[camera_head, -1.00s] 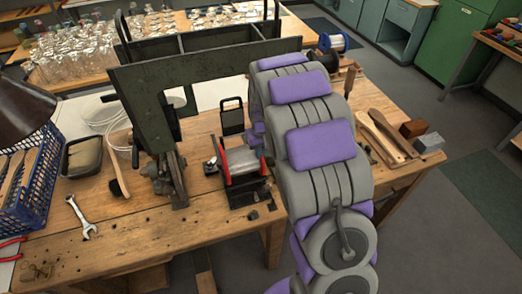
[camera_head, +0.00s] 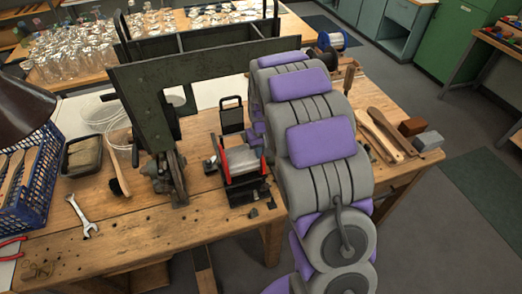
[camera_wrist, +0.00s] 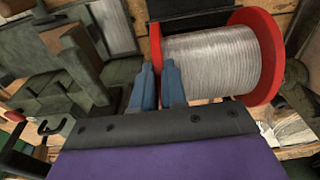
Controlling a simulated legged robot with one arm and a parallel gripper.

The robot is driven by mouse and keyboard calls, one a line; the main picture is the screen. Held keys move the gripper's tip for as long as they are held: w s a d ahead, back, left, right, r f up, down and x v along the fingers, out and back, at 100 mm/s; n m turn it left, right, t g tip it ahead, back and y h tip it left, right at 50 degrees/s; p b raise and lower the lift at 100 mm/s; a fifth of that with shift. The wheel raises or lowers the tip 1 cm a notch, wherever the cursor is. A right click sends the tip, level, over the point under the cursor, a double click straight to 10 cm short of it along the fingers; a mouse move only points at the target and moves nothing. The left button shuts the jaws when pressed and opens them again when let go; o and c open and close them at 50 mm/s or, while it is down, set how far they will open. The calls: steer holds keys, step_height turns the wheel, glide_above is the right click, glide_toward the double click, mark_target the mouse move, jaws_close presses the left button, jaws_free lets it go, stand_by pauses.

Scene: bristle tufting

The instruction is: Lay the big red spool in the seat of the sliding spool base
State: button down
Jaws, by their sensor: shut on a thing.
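The big red spool has red flanges and silver wire. In the wrist view the spool (camera_wrist: 225,62) lies on its side at the upper middle. My gripper (camera_wrist: 159,72) has two blue fingers close together on the spool's left red flange, seen nearly edge-on. In the head view the spool (camera_head: 243,158) is at the dark sliding spool base (camera_head: 245,192), on the bench's middle. I cannot tell whether it rests fully in the seat or hangs just above it. My gripper is hidden behind my arm in the head view.
A dark green press frame (camera_head: 145,85) stands left of the base on the wooden bench (camera_head: 120,235). A blue spool (camera_head: 333,41) is at the back right. Wooden brush handles (camera_head: 385,135) lie right of my arm. A wrench (camera_head: 82,215) and a blue basket (camera_head: 35,180) are left.

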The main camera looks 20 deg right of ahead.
steer(key=shift+f, duration=0.6)
stand_by(0.5)
steer(key=c, duration=0.7)
jaws_free()
steer(key=shift+r+p, duration=1.55)
steer(key=shift+r, duration=1.95)
